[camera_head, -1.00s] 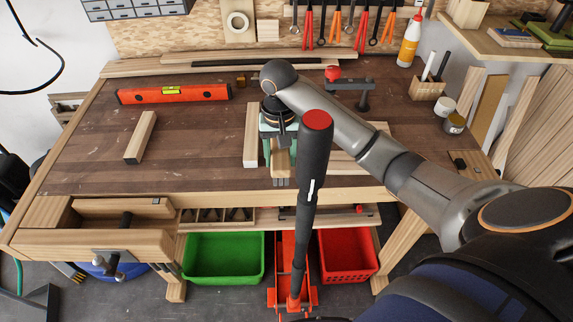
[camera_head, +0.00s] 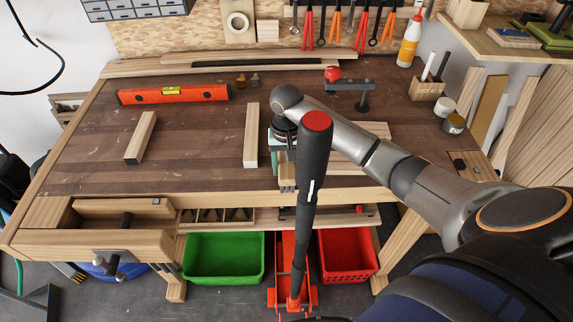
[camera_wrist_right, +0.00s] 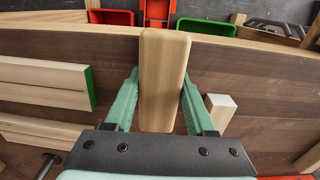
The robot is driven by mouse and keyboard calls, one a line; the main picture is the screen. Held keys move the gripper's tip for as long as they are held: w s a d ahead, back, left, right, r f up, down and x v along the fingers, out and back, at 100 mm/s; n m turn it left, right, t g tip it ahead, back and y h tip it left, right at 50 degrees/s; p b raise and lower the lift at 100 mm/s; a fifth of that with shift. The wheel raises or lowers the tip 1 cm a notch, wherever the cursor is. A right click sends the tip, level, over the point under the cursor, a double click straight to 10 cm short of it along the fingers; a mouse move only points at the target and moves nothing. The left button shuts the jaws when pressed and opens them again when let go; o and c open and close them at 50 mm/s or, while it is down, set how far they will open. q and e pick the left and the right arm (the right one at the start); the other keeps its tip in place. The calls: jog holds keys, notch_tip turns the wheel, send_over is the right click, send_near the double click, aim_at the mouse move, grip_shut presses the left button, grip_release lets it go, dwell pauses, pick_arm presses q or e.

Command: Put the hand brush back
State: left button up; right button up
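The hand brush (camera_wrist_right: 164,80) shows in the right wrist view as a smooth, pale wooden body between my green fingers. My right gripper (camera_wrist_right: 160,88) is closed against both sides of it. In the head view the brush (camera_head: 287,184) is over the front edge of the bench, with greyish bristles at its near end. It is partly hidden by the black jack handle and my right arm. My right gripper (camera_head: 277,160) comes down from above and is mostly covered there. My left gripper is not in view.
A red jack (camera_head: 290,270) with a tall black handle (camera_head: 314,150) stands before the bench (camera_head: 200,140). Wooden blocks (camera_head: 141,137) (camera_head: 251,135) and a red level (camera_head: 173,94) lie on top. Green (camera_head: 224,258) and red (camera_head: 347,254) bins sit below.

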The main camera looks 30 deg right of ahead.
jog(key=o, duration=0.4)
jog(key=shift+o, duration=0.2)
jog(key=shift+r, duration=0.1)
notch_tip(320, 180, up, 12)
jog(key=shift+r, duration=0.15)
